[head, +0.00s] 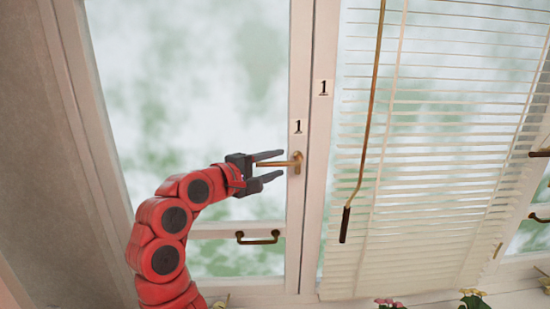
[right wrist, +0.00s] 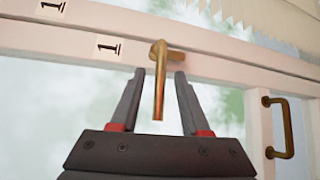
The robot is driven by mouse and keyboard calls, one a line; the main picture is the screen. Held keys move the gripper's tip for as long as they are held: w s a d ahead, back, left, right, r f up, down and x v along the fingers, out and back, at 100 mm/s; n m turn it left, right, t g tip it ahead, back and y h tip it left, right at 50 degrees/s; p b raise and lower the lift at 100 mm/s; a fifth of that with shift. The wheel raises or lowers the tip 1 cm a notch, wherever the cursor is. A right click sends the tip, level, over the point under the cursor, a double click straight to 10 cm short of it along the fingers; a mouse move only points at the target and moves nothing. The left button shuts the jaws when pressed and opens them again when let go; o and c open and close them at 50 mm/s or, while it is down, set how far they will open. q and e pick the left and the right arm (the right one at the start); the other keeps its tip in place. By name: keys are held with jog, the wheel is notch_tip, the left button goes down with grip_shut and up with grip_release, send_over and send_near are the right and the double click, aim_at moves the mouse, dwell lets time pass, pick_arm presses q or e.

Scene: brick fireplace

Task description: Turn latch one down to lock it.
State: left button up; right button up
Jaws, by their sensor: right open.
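Latch one is a brass lever (head: 272,164) on the white window frame, below a label "1" (head: 298,126). Its lever lies level, pointing left from its pivot. My right gripper (head: 283,165), on a red arm, is open with one black finger above the lever and one below. In the right wrist view the lever (right wrist: 160,92) sits between the two open fingers (right wrist: 160,73), with a visible gap on each side. My left gripper is not in view.
A second "1" label (head: 323,87) is on the neighbouring frame. A brass pull handle (head: 258,238) is on the lower rail, also in the right wrist view (right wrist: 279,128). Blinds (head: 440,150) with a hanging rod (head: 371,110) cover the right window. Flowers (head: 475,300) stand at the bottom.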

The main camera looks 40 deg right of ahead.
jog(key=shift+w+d, duration=0.1)
jog(key=shift+d, duration=0.2)
grip_shut()
dwell(1.3)
